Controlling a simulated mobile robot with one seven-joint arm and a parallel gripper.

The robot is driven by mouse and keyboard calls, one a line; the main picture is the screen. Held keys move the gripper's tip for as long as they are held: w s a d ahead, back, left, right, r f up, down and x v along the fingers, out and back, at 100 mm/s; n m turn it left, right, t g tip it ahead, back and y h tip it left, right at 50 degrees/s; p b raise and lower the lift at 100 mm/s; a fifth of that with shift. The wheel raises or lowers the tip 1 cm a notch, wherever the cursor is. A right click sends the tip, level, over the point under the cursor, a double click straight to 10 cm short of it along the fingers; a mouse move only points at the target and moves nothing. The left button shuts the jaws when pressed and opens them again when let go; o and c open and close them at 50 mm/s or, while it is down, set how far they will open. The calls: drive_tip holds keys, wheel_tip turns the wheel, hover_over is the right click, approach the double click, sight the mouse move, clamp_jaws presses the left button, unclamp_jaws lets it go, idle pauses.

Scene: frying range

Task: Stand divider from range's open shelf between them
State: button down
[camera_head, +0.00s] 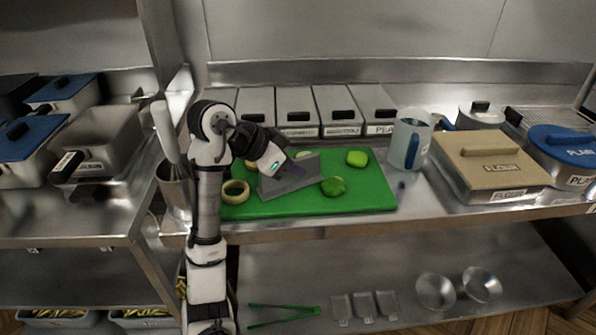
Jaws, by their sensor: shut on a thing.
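My gripper (287,169) is over the green board (370,198) and shut on the grey divider (302,176), a flat plate held upright with a slight slant. Its lower edge is at or just above the board; I cannot tell if it touches. A pale yellow-green ring (235,191) lies on the board left of the divider. A dark green round piece (334,187) lies close to its right end. A light green piece (357,158) lies farther back at right. Another green piece (304,155) shows partly behind the divider. A yellowish piece (251,164) is mostly hidden by my arm.
Several lidded grey bins (297,112) stand behind the board. A pale blue jug (409,140) and a beige flour box (490,165) stand to its right. A utensil pot (175,190) is at left. The lower shelf holds green tongs (285,314), small grey trays (364,306) and metal bowls (436,290).

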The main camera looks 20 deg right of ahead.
drive_tip(key=shift+a+r, duration=0.15)
drive_tip(key=shift+r, duration=0.05)
drive_tip(key=shift+f, duration=0.1)
drive_tip(key=shift+f, duration=0.15)
drive_tip(key=c, duration=1.5)
unclamp_jaws()
